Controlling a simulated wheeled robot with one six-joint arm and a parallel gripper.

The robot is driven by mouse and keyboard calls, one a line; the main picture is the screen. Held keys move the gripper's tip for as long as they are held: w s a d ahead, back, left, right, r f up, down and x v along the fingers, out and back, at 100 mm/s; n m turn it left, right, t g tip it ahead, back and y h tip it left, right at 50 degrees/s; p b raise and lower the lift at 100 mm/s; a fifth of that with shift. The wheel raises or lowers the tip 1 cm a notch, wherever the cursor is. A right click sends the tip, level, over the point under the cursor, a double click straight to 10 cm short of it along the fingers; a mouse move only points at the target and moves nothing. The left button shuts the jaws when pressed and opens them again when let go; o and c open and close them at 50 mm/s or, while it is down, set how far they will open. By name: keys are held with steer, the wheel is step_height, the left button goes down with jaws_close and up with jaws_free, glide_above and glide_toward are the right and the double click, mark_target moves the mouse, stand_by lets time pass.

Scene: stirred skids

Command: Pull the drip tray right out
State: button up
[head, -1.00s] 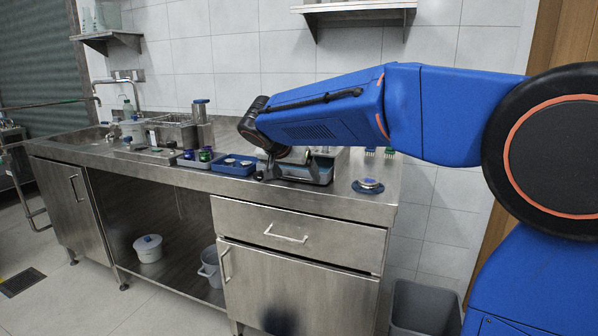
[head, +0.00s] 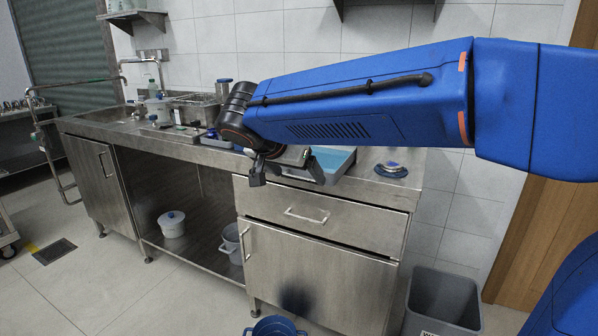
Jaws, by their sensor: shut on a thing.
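The drip tray (head: 335,160) is a shallow grey tray with a pale blue-teal inside. It shows on the counter (head: 375,190) near its front edge, at the right part of the worktop. My gripper (head: 282,171) is at the near left end of the tray, low over the counter's front edge, and is shut on it. My blue arm crosses in front and hides the far part of the tray and whatever stands behind it. The exact grip on the rim is too small to make out.
A round blue-rimmed dish (head: 391,169) sits right of the tray. A drawer (head: 305,215) and cupboard door with handles are below. A grey bin (head: 443,300) stands on the floor at right, and a blue bucket (head: 275,328) in front.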

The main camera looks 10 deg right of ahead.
steer(key=shift+s+a, duration=0.1)
steer(key=o, duration=1.4)
steer(key=shift+s+a, duration=0.1)
steer(key=v, duration=1.7)
steer(key=shift+s+a+r, duration=0.1)
steer(key=shift+s+r, duration=0.05)
